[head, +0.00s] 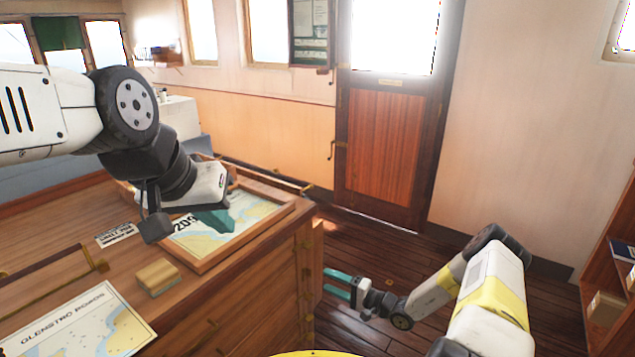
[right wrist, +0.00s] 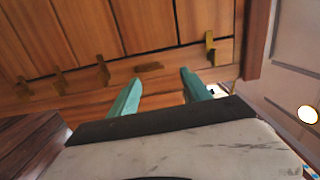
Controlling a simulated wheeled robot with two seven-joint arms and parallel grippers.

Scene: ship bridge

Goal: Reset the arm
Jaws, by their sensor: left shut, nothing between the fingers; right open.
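My left gripper (head: 217,221) is over the framed chart on the wooden chart table, with its teal fingers together and nothing seen between them. My left arm comes in from the left edge. My right gripper (head: 338,283) is low in front of the table's end, to the right of the cabinet. Its two teal fingers are apart and empty. In the right wrist view the right gripper (right wrist: 158,92) points at wooden drawer fronts with brass fittings; whether the fingertips touch the wood cannot be told.
The chart table (head: 55,225) carries a framed chart (head: 262,215), a small wooden block (head: 158,276) and a loose chart (head: 85,325). A wooden door (head: 380,150) stands at the back. Shelves (head: 615,265) stand at the right edge. Dark plank floor (head: 425,255) lies open between.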

